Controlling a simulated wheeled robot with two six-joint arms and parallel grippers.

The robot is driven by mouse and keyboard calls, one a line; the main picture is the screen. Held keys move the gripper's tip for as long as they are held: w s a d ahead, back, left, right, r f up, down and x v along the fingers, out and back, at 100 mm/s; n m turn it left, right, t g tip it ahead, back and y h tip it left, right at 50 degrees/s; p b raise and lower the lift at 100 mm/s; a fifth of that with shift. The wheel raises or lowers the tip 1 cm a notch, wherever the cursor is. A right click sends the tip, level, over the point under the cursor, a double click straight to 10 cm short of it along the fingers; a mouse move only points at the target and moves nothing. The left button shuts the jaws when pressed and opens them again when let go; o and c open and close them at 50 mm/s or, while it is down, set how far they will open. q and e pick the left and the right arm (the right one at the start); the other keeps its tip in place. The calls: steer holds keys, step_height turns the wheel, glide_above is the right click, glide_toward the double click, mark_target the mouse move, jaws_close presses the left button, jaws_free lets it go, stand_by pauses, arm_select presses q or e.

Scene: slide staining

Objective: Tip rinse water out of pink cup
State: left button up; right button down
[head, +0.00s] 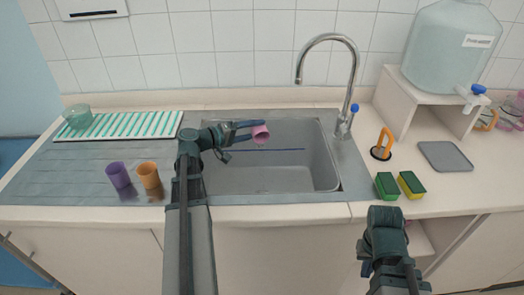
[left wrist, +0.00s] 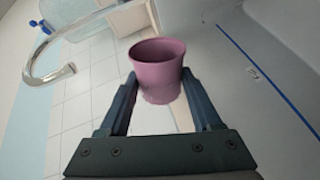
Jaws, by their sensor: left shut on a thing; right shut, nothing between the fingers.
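The pink cup (head: 260,134) is held over the sink basin (head: 290,178) by my left gripper (head: 250,131). In the head view the cup lies tipped well over, with its mouth toward the right. In the left wrist view the pink cup (left wrist: 158,72) sits between the two fingers of my left gripper (left wrist: 157,88), which are shut on its sides. Its inside wall shows, but I see no water in it and no stream leaving it. My right gripper (head: 385,222) is at the lower right, in front of the counter, away from the cup. It is shut and empty; its fingertips are hard to make out.
A chrome tap (head: 352,75) stands behind the basin's right side. Purple (head: 118,175) and orange (head: 149,176) cups stand left of the basin, before a ribbed rack (head: 130,125). Green (head: 387,185) and yellow (head: 411,184) sponges lie to the right. The basin below the cup is clear.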

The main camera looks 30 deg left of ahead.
arm_select(q)
steer(key=shift+w+a, duration=0.1)
steer(key=shift+w, duration=0.05)
steer(key=shift+w+a+f+n+g+p, duration=0.2)
steer(key=shift+w+a+n+g+p, duration=0.1)
steer(key=shift+n, duration=0.6)
steer(key=shift+w+a+f+n+g, duration=0.15)
steer(key=shift+f+n+g, duration=0.15)
steer(key=shift+n, duration=0.2)
steer(key=shift+f+n+h, duration=0.2)
steer(key=shift+n+h, duration=0.1)
steer(key=shift+n, duration=0.2)
